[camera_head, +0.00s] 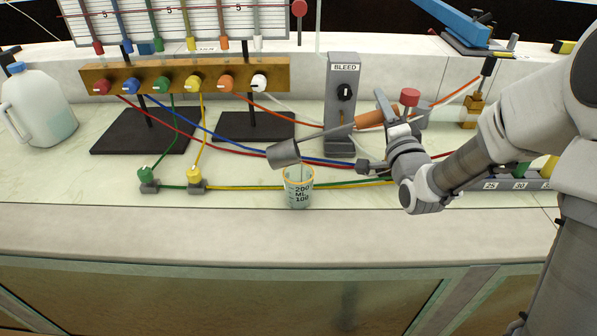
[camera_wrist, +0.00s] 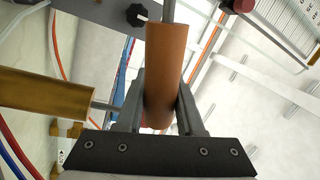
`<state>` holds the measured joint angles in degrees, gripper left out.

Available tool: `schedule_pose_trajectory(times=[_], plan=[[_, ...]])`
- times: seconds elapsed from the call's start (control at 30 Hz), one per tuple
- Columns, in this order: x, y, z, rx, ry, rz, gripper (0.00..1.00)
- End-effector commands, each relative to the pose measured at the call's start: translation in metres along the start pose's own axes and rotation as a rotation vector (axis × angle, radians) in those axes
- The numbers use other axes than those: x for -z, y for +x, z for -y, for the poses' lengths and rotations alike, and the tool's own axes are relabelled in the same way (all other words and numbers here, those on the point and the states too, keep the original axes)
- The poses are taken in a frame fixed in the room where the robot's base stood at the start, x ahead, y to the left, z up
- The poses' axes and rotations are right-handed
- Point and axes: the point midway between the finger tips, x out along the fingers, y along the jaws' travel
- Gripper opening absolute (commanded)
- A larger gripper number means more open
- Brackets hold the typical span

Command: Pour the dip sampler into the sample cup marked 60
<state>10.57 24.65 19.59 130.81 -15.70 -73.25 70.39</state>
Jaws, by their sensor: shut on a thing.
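The dip sampler has a brown-orange handle (camera_head: 369,118), a thin rod and a grey metal cup (camera_head: 283,154). My gripper (camera_head: 384,126) is shut on the handle, which also shows between both fingers in the wrist view (camera_wrist: 164,75). The sampler cup hangs tilted just above a clear beaker-like cup (camera_head: 298,188) with an orange rim. That cup stands upright near the counter's front edge and reads 200, ML and 100. I see no mark 60 on it. The sampler's contents are hidden, and I see no stream of liquid.
A grey BLEED post (camera_head: 343,100) stands behind the sampler rod. Coloured hoses and a green and a yellow fitting (camera_head: 195,180) lie left of the cup. A white jug (camera_head: 38,105) stands far left. A numbered rack (camera_head: 505,184) sits at right, partly behind my arm.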

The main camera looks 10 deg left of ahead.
Motion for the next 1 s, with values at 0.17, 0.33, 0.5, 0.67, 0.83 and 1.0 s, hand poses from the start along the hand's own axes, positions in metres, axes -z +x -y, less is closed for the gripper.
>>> schedule_pose_trajectory(times=[0.17,0.33,0.5,0.67,0.83,1.0], plan=[[0.000,-0.001,-0.003,0.002,0.012,-0.003,0.00],[0.000,-0.001,-0.006,0.002,0.023,-0.006,0.00],[0.000,-0.002,-0.009,0.002,0.035,-0.008,0.00],[-0.001,-0.002,-0.012,0.002,0.046,-0.010,0.00],[-0.001,-0.003,-0.015,0.002,0.057,-0.012,0.00],[-0.002,-0.004,-0.019,0.002,0.069,-0.014,0.00]])
